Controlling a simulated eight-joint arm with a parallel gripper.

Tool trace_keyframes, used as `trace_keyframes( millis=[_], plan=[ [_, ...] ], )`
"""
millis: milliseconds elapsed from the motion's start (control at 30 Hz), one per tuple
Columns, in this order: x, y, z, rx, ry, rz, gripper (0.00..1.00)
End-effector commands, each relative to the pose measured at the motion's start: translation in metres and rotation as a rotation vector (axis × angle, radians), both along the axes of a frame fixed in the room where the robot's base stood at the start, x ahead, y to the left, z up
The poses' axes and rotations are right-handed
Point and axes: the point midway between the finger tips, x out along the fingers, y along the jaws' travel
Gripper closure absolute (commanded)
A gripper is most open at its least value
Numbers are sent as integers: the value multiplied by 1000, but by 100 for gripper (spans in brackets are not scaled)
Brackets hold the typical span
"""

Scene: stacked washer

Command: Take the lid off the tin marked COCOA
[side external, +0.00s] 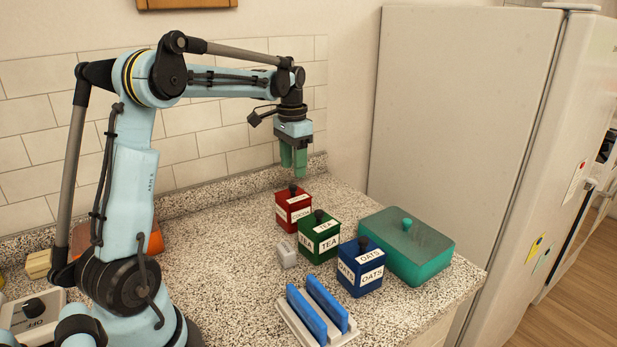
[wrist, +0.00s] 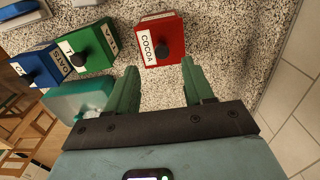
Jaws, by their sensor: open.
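The red tin marked COCOA (side external: 293,207) stands at the back of a row of three tins on the speckled counter. Its lid is on, with a dark knob (side external: 292,188) on top. In the wrist view the red COCOA tin (wrist: 161,39) is at the top centre, beyond the fingertips, its label and dark knob showing. My gripper (side external: 293,171) points down above the COCOA tin, a little clear of its knob. Its green fingers (wrist: 160,75) are apart with nothing between them.
A green TEA tin (side external: 319,240) and a blue OATS tin (side external: 361,270) stand in front of the red tin. A teal box (side external: 420,256) is to the right. A small grey block (side external: 286,254) and a rack with blue slabs (side external: 318,312) stand nearby. A tiled wall (side external: 190,135) is behind.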

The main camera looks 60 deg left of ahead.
Motion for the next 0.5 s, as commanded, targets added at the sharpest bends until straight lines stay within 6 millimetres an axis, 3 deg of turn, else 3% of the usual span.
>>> trace_keyframes(
  millis=[167, 500],
  plan=[
    [0, 1, -10, 0, 0, 0, 48],
    [-1, 3, -51, 0, 0, 1, 48]
  ],
)
